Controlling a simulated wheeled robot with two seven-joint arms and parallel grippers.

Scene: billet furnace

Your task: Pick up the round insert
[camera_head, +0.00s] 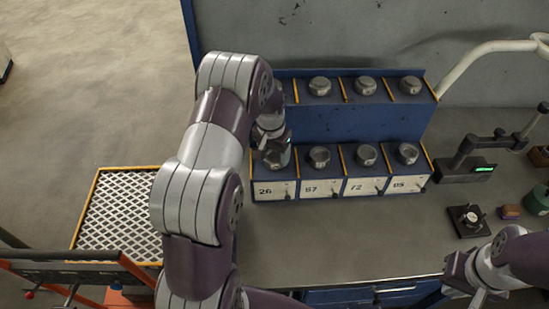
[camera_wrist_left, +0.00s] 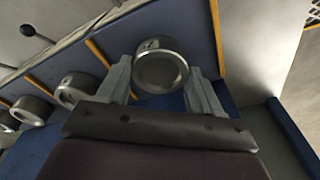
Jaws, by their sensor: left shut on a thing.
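A round grey metal insert (camera_head: 277,158) is at the left end of the lower row of the blue rack, above the label 26. My left gripper (camera_head: 273,138) reaches down over it from above. In the left wrist view the insert (camera_wrist_left: 161,71) sits between the two fingers of my left gripper (camera_wrist_left: 160,85), which is shut on it. I cannot tell whether its underside touches the rack. My right gripper (camera_head: 468,283) is at the bottom right, apart from the rack, and its jaws are not clear.
The blue rack (camera_head: 350,124) holds several more round inserts in two rows, split by yellow dividers. A gauge stand (camera_head: 463,168) and a small black fixture (camera_head: 468,220) stand to the right. The grey bench top (camera_head: 350,235) before the rack is clear. A mesh platform (camera_head: 115,212) lies left.

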